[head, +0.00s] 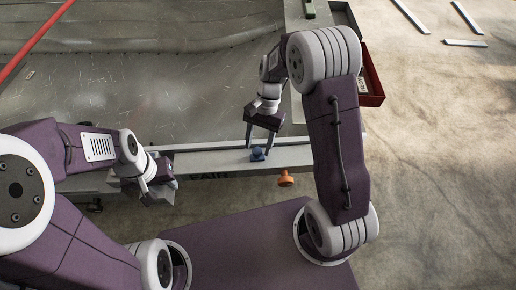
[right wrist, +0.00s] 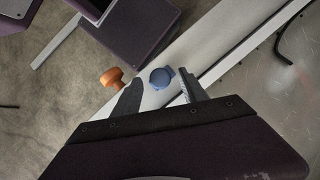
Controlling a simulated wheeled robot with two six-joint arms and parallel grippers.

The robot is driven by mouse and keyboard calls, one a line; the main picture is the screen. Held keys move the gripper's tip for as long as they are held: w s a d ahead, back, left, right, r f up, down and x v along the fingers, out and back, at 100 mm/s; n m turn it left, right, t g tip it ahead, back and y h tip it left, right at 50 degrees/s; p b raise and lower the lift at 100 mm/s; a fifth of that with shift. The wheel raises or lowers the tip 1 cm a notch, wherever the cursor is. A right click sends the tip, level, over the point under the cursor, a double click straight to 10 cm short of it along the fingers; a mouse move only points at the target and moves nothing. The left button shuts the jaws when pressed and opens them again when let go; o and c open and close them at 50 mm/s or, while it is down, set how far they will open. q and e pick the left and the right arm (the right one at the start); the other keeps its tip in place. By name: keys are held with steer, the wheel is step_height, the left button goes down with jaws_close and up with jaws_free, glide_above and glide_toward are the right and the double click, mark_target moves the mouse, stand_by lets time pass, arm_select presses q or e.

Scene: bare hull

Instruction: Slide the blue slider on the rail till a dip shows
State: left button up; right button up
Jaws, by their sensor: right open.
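The blue slider (head: 258,154) sits on the pale rail (head: 215,160) at the near edge of the grey hull in the head view. It also shows in the right wrist view (right wrist: 161,78) as a round blue knob. My right gripper (head: 263,142) is open just above the slider, and in the right wrist view its two fingertips (right wrist: 160,90) stand on either side of the knob, apart from it. My left gripper (head: 158,190) is at the left end of the visible rail, and its finger gap is not clear. No dip is visible on the rail.
An orange knob (head: 286,178) projects from the rail's near side, right of the slider. A red tray (head: 371,88) stands beyond my right arm. Pale strips (head: 465,43) lie on the floor at the far right. The grey hull surface (head: 150,90) is largely clear.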

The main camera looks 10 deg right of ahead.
steer(key=shift+s+a+f, duration=0.1)
steer(key=shift+s+f, duration=0.05)
steer(key=shift+f, duration=0.45)
jaws_close()
steer(key=shift+r, duration=0.1)
stand_by(0.9)
